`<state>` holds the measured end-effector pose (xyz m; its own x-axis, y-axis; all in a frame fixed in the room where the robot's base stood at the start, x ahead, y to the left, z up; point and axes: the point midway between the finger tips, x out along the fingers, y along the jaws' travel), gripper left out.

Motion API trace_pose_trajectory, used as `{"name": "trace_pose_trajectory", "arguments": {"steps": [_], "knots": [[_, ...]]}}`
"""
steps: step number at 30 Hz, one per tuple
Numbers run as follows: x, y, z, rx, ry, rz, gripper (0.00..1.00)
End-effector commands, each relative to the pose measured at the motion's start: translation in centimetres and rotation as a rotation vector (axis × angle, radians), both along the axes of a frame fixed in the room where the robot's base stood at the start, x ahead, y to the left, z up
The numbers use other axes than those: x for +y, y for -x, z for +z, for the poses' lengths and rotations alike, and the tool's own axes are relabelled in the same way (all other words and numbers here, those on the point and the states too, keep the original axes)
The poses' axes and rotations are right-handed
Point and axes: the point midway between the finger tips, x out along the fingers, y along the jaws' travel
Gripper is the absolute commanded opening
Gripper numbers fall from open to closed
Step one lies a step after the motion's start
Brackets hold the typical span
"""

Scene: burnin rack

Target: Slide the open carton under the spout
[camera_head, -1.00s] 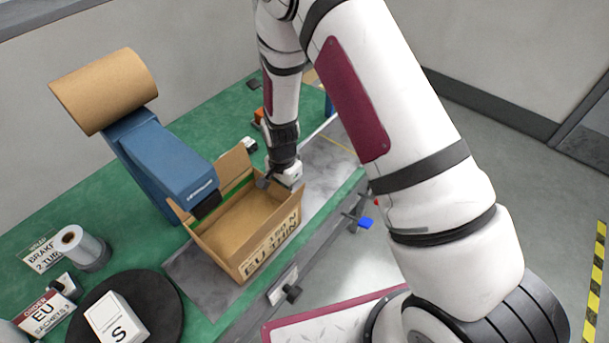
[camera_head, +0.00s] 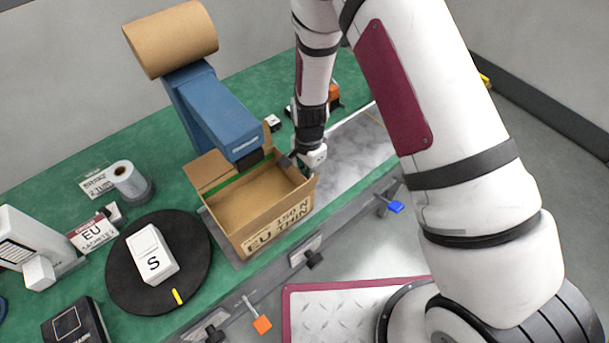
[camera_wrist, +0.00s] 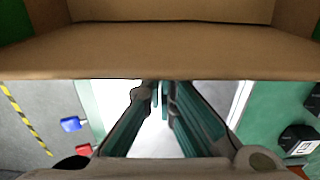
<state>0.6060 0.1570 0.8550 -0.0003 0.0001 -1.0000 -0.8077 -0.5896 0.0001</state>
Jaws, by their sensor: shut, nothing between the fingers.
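The open brown carton (camera_head: 274,228) stands upright on a grey strip along the green bench, its flaps raised. The blue dispenser arm reaches over it, and its dark spout (camera_head: 249,160) hangs above the carton's back edge. My gripper (camera_head: 293,163) is at the carton's right end; its fingertips are partly hidden in the head view. In the wrist view, my gripper (camera_wrist: 161,86) is shut and empty, with its fingertips at the carton's near wall (camera_wrist: 160,52). Whether they touch the wall is hard to tell.
A black turntable (camera_head: 120,285) with a white box (camera_head: 150,255) marked S lies left of the carton. A tape roll (camera_head: 127,180) stands behind it. Blue (camera_head: 396,207) and orange (camera_head: 262,325) tabs stick out at the front edge. The grey strip right of the carton is clear.

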Motion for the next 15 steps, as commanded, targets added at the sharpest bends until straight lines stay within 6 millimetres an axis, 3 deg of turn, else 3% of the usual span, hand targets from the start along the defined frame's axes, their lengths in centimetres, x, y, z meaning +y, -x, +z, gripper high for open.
{"name": "trace_pose_trajectory", "arguments": {"steps": [3, 15], "knots": [[-1.7, -2.1, -0.3, -0.004, 0.0, -0.004, 0.0], [-1.3, -1.6, 7.7, -0.003, -0.001, 0.001, 0.0]]}}
